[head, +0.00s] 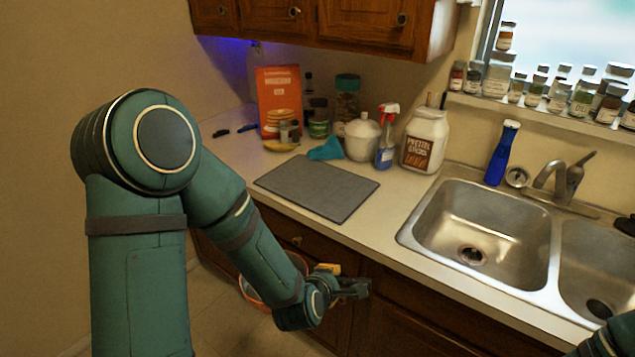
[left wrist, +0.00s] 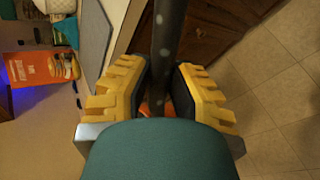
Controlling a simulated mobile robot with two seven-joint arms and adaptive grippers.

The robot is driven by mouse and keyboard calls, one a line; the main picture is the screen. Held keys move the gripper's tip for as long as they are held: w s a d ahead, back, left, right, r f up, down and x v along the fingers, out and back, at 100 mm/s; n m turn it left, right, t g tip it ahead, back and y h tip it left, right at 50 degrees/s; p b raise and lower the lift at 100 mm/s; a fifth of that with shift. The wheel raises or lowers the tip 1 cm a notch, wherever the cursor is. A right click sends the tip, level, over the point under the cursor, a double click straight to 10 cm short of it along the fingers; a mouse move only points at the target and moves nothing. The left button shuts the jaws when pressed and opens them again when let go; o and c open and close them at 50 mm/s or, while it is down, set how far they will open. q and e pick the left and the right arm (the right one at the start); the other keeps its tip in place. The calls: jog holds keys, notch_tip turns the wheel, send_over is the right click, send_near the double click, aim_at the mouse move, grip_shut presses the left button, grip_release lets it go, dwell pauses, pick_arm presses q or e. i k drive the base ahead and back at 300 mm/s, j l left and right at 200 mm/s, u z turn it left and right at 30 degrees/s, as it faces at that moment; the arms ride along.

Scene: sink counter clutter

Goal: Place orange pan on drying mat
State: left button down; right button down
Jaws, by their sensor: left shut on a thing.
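The orange pan (head: 247,291) hangs in front of the lower cabinets, below counter height, mostly hidden behind my left forearm. Its orange rim shows at the forearm's edge. My left gripper (head: 338,281) is shut on its handle. In the left wrist view the dark handle (left wrist: 166,45) runs between the yellow finger pads, and a little orange of the pan shows below. The grey drying mat (head: 317,187) lies flat and bare on the counter, above and behind the gripper. My right gripper is out of view; only a teal arm part shows at the lower right.
Behind the mat stand an orange box (head: 279,100), jars, a blue cloth-like item (head: 326,150), a white canister (head: 362,138), a spray bottle (head: 386,140) and a large jar (head: 424,140). A double sink (head: 480,232) lies right of the mat. Cabinets hang above.

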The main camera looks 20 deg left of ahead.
aim_at(333, 189)
jog(key=j+z, duration=0.15)
jog(key=j, duration=0.3)
jog(key=j+z, duration=0.2)
jog(key=j, duration=0.3)
jog(key=k+j+z, duration=0.15)
jog(key=j, duration=0.3)
jog(key=j+z, duration=0.2)
jog(key=j, duration=0.25)
jog(key=k+j+z, duration=0.15)
jog(key=j, duration=0.3)
jog(key=i+j, duration=0.2)
jog(key=i, duration=0.25)
jog(key=i+j+z, duration=0.1)
jog(key=i, duration=0.35)
jog(key=j, duration=0.1)
